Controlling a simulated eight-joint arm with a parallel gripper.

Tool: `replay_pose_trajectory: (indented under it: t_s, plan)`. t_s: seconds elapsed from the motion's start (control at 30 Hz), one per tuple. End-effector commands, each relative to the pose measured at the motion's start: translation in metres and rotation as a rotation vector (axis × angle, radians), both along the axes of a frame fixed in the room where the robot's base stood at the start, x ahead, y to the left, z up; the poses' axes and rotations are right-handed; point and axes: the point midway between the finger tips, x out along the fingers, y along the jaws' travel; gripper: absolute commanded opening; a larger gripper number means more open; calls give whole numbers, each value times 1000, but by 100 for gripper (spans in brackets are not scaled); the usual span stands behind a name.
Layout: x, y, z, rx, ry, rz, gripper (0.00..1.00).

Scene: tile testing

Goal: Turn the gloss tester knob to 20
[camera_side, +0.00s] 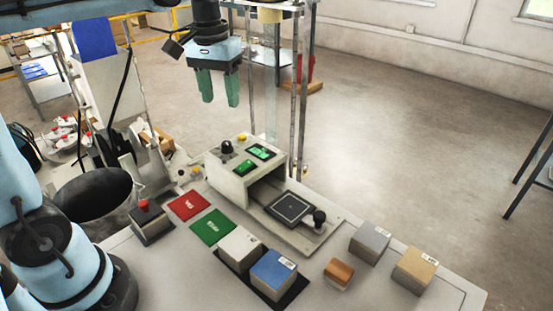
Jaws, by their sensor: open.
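The gloss tester (232,184) is a pale box near the back of the table. Its top panel carries a black knob (227,147), two green lit displays (261,152) and a yellow button (242,137). The knob's pointer and markings are too small to read. My gripper (220,103) has green fingers pointing down. It is open and empty, in the air above the tester's panel, apart from the knob.
A dark plate (292,208) with a black-knobbed handle (319,217) sits before the tester. Red (189,205) and green (212,227) mats lie left. White (240,246), blue (273,273), grey (370,241), tan (414,268) and orange-brown (340,272) blocks stand in front. A red-button box (148,220) is left.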

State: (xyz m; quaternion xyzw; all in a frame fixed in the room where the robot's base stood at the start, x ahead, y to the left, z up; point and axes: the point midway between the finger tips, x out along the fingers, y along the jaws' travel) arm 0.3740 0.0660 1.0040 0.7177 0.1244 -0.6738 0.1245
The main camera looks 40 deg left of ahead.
Motion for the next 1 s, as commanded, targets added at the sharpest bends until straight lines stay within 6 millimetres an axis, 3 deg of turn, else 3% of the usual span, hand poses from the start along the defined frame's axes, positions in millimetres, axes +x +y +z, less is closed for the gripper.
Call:
replay_pose_trajectory:
  t_s: [0.2,0.37,1.0]
  plan:
    - [9,9,3,-12,60,40,54]
    - [9,9,-7,-12,63,41,54]
    - [8,9,-100,-12,61,39,54]
